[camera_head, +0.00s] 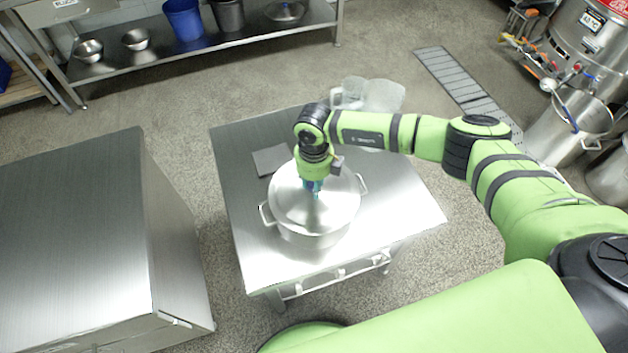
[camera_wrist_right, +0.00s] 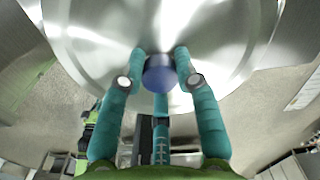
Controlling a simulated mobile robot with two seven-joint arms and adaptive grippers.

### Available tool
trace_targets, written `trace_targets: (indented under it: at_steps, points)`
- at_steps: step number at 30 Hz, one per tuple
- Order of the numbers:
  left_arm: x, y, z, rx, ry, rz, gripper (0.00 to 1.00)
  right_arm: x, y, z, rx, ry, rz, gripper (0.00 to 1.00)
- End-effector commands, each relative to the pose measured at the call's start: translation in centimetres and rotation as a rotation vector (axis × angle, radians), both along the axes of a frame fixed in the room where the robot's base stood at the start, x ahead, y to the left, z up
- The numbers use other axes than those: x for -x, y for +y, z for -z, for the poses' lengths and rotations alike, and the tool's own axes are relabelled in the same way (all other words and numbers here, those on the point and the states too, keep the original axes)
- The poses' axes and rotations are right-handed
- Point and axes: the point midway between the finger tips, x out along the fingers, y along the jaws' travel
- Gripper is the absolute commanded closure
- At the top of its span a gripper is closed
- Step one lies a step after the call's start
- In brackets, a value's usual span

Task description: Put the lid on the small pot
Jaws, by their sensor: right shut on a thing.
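The small pot (camera_head: 312,241) is a shiny metal pot with two side handles, standing on the steel table. The round metal lid (camera_head: 338,208) lies level over its mouth. I cannot tell whether its rim rests fully on the pot or sits slightly above. My right gripper (camera_head: 313,186) points down over the lid's middle. In the right wrist view the teal fingers of the right gripper (camera_wrist_right: 160,60) are shut on the lid's dark blue knob (camera_wrist_right: 159,74), and the lid (camera_wrist_right: 225,45) fills the upper picture. The pot's inside is hidden. My left gripper is out of view.
The steel table (camera_head: 245,180) has a flat grey piece (camera_head: 271,159) behind the pot and clear plastic jugs (camera_head: 380,95) at its back edge. Its front right is bare. A steel cabinet (camera_head: 75,230) stands left. A low shelf (camera_head: 240,38) with bowls and buckets is behind.

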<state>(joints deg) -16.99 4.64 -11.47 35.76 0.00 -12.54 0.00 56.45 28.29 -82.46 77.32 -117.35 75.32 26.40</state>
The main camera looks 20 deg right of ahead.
Motion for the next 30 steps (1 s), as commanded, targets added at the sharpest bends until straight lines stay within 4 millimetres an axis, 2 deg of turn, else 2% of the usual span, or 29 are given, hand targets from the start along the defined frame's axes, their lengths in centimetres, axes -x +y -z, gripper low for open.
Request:
trace_targets:
  at_steps: [5,6,7,16,20,23,30]
  points:
    - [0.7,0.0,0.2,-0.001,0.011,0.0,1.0,0.0,0.0,0.0,0.0,-0.001,0.0,1.0]
    - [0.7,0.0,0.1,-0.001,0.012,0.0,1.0,0.0,0.0,0.0,0.0,0.0,0.0,0.52]
    - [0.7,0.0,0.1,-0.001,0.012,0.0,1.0,0.0,0.0,0.0,0.0,0.0,0.0,0.44]
    - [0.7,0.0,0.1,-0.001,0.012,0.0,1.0,0.0,0.0,0.0,0.0,0.001,0.001,0.44]
    - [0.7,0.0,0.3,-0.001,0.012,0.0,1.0,0.0,0.0,-0.7,0.0,-0.001,0.001,0.44]
    - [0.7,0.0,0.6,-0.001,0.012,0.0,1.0,-0.1,0.0,-2.1,-0.002,-0.004,0.0,0.44]
    - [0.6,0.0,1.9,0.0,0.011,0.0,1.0,-0.1,0.0,-7.1,-0.001,-0.004,0.0,0.44]
